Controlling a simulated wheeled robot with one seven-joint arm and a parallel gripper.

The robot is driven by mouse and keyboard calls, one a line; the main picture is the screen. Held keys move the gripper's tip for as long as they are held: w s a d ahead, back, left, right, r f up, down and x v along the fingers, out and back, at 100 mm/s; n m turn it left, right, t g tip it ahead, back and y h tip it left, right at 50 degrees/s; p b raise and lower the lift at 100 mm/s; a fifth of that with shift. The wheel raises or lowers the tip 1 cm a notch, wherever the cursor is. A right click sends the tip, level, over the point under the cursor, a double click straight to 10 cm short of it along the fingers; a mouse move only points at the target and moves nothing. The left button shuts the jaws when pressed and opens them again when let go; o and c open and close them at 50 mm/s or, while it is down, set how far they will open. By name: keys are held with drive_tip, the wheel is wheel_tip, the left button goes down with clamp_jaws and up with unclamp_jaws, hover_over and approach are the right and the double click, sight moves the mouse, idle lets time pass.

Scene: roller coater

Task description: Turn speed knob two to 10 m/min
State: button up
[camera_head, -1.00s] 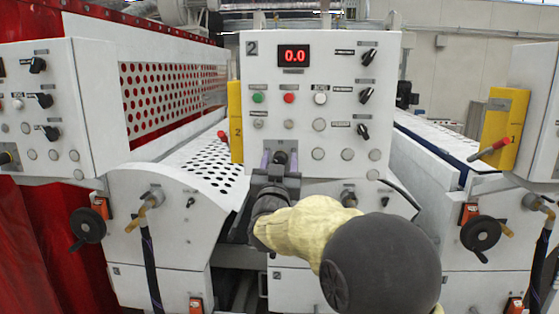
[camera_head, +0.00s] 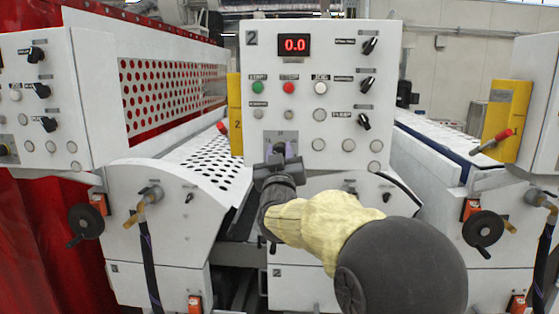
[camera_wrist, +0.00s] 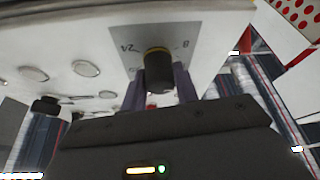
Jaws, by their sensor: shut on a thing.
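The speed knob of panel two is a small black knob (camera_wrist: 158,72) with a yellow ring on a grey scale plate (camera_wrist: 126,40). The digits 24 and 8 show on the plate in the wrist view. In the head view the plate (camera_head: 272,140) sits low on the panel marked 2, and my gripper mostly hides the knob. My gripper (camera_wrist: 160,90) is shut on the knob, with a purple-grey finger on each side. It also shows in the head view (camera_head: 279,157), rolled to a slant. The red display (camera_head: 295,45) reads 0.0.
Green (camera_head: 257,87) and red (camera_head: 289,87) buttons and several black switches, one at the upper right (camera_head: 370,46), are on the same panel. A yellow box (camera_head: 235,115) stands at its left edge. A black handwheel (camera_head: 87,225) is at the lower left.

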drive_tip(key=shift+n+y+b, duration=0.9)
drive_tip(key=shift+n+y, duration=0.1)
drive_tip(key=shift+n, duration=1.1)
drive_tip(key=o, duration=1)
drive_tip(key=shift+c, duration=0.2)
drive_tip(key=shift+s, duration=0.1)
drive_tip(key=b+v, duration=0.8)
drive_tip(key=v, duration=0.9)
drive_tip(key=shift+s+r, duration=0.25)
drive_tip(key=shift+s, duration=0.05)
